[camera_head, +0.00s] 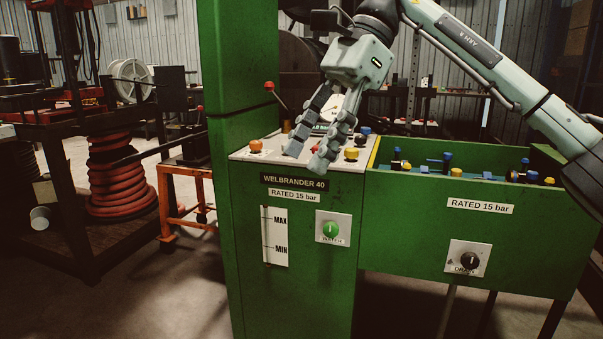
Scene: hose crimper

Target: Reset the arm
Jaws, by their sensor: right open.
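My right gripper (306,156) hangs over the sloped control panel of the green crimper machine (290,240). Its two fingers point down and left and are spread apart with nothing between them. The right arm (480,55) comes in from the upper right, bent at the wrist above the panel. The gripper hides part of the panel. Near the fingers are an orange button (256,145) to the left and a yellow button (351,154) to the right. My left gripper is not in view.
A red-tipped lever (269,86) stands behind the panel, beside the tall green column (236,60). A green trough (470,235) with several coloured fittings stands to the right, under my arm. An orange stand (185,200) and coiled red hose (118,180) are at the left.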

